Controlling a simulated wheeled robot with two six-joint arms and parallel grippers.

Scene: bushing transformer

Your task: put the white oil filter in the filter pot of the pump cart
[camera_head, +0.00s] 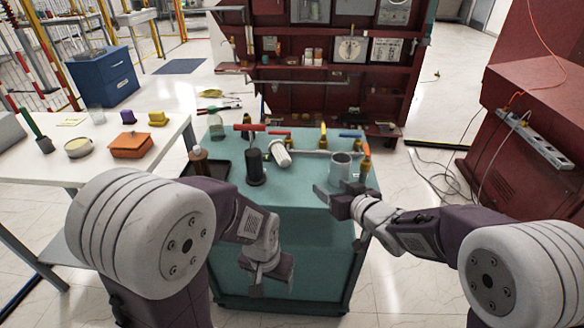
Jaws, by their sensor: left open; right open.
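The white oil filter (280,154) lies tilted on the teal top of the pump cart (295,194), near its middle. A grey open-topped cylinder (341,168), which looks like the filter pot, stands upright on the right part of the cart top. A black cylinder (254,168) stands left of the white filter. My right gripper (331,192) is open and empty, just in front of the grey pot. My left gripper (272,279) is open, low in front of the cart's front face, well away from the filter.
Red, yellow and blue valve handles (250,128) and pipes line the cart's back. A dark tray (212,170) and brown bottle (198,160) are at its left. A white table (62,165) stands left, a red cabinet (535,130) right, a red shelf unit (330,75) behind.

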